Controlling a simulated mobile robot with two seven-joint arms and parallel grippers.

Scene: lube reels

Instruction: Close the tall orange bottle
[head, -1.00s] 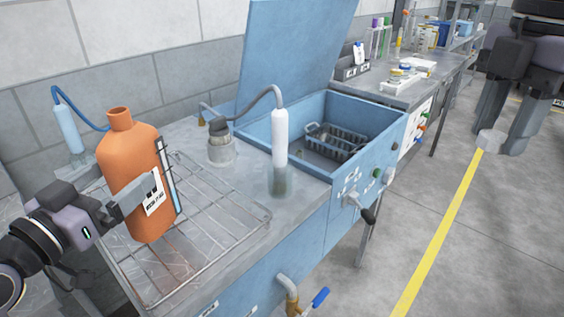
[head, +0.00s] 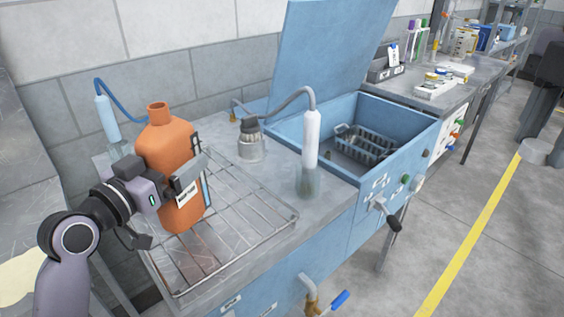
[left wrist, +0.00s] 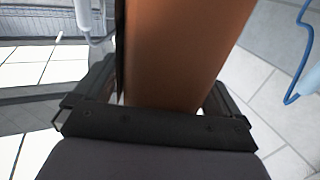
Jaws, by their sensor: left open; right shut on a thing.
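The tall orange bottle (head: 170,147) stands upright on the wire rack, with a white label on its front and its neck open. My left gripper (head: 178,178) is level with the bottle's body, its jaws open around it. In the left wrist view the bottle's orange side (left wrist: 180,50) fills the space between the fingers; contact is unclear. My right gripper (head: 538,125) is partly cut off at the right edge of the head view. It is shut on a grey round cap-like piece (head: 535,152), held away from the bottle, over the floor side.
The wire rack (head: 262,228) lies on the blue bench. The blue open-lidded basin (head: 400,110) is to the right. A blue hose (head: 125,103) hangs behind the bottle.

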